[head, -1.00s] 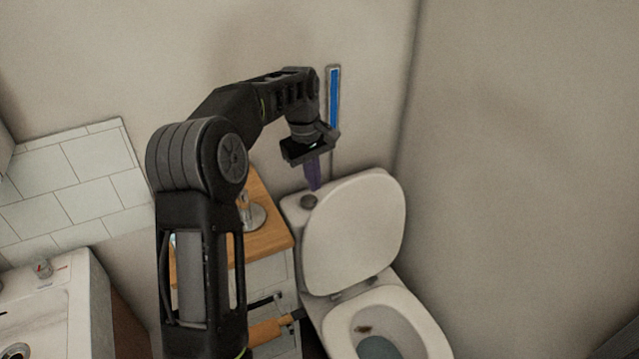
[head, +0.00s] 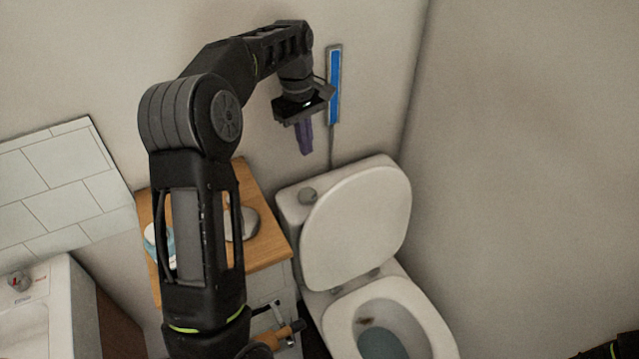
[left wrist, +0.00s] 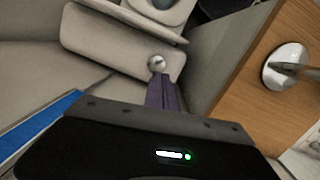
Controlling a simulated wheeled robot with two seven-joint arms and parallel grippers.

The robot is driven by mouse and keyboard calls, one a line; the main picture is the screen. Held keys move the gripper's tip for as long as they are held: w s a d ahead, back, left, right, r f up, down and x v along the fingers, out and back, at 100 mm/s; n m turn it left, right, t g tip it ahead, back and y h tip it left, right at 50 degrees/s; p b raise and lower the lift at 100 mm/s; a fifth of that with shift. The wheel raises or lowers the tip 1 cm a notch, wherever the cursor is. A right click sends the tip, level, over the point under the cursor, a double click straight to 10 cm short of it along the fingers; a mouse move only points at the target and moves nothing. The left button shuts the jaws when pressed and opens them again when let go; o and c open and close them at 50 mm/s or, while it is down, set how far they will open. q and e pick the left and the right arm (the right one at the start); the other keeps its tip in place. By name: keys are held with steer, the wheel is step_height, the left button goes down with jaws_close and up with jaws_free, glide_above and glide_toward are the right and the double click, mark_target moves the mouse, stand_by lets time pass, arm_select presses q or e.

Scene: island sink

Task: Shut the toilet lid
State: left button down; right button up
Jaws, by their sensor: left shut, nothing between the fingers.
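The white toilet lid (head: 357,229) stands raised, leaning back near the cistern (head: 291,209) in the head view. The toilet bowl (head: 392,325) is open below it, with a dark stain inside. My left gripper (head: 306,152) is shut and empty, pointing down above and behind the cistern, apart from the lid. In the left wrist view its purple fingers (left wrist: 162,98) are together, with the round flush button (left wrist: 156,63) just beyond their tips. The lid's edge (left wrist: 125,16) shows there at the top. My right gripper is not in view; only a dark arm part shows at the lower right.
A wooden-topped cabinet (head: 262,239) stands left of the toilet, with a metal-based item (left wrist: 287,66) on it. A blue strip (head: 334,85) is on the wall behind my gripper. A sink (head: 30,310) is at lower left. A bare wall rises right of the toilet.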

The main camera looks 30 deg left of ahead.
arm_select(q)
steer(key=f, duration=0.3)
steer(key=d+f+p, duration=0.1)
steer(key=f, duration=0.2)
steer(key=f+p, duration=0.1)
steer(key=f, duration=0.2)
steer(key=shift+s+d+f, duration=0.1)
steer(key=shift+d+f, duration=0.1)
steer(key=shift+f, duration=0.2)
steer(key=d, duration=0.2)
steer(key=s+d+p, duration=0.1)
steer(key=shift+s+d+f, duration=0.1)
steer(key=shift+d+f, duration=0.1)
steer(key=shift+f, duration=0.1)
